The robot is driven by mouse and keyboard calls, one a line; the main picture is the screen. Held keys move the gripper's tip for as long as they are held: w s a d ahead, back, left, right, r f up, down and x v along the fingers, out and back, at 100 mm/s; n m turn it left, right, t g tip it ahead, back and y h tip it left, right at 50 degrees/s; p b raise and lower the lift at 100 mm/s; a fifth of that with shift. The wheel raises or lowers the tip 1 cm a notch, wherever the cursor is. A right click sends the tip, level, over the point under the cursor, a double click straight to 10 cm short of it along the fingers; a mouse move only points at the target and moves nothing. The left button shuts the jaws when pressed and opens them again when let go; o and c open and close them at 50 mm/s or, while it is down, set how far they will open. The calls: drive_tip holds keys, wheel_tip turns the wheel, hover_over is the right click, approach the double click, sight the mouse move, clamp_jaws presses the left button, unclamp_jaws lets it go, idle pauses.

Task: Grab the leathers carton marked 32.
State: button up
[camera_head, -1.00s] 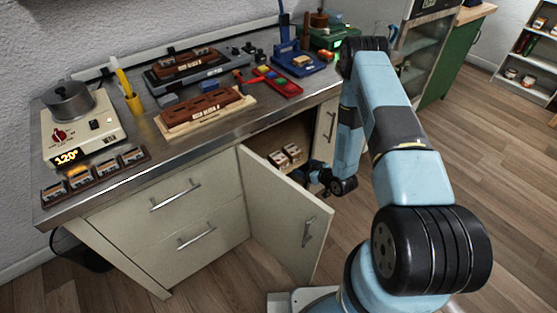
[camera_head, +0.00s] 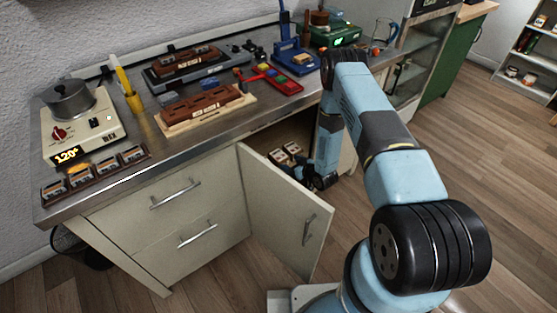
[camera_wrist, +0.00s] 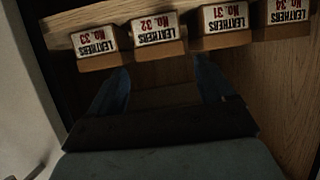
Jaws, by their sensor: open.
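The leathers carton marked No. 32 (camera_wrist: 157,30) stands in a row of similar cartons in the wrist view, its label upside down. My gripper (camera_wrist: 162,68) is open and empty, with its two blue fingers pointing at the row. The No. 32 carton lies ahead of the gap between the fingertips. The gripper appears short of it, with no contact visible. In the head view my gripper (camera_head: 308,178) is inside the open cabinet, beside the small cartons (camera_head: 281,156), whose numbers are too small to read there.
Carton No. 33 (camera_wrist: 95,42) is left of No. 32; No. 31 (camera_wrist: 222,22) and No. 34 (camera_wrist: 285,14) are to its right. The open cabinet door (camera_head: 285,215) stands in front. Above is the crowded worktop (camera_head: 190,130).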

sight(284, 160)
drive_tip(key=shift+x, duration=2.3)
drive_tip(key=shift+c, duration=0.3)
drive_tip(key=c, duration=0.8)
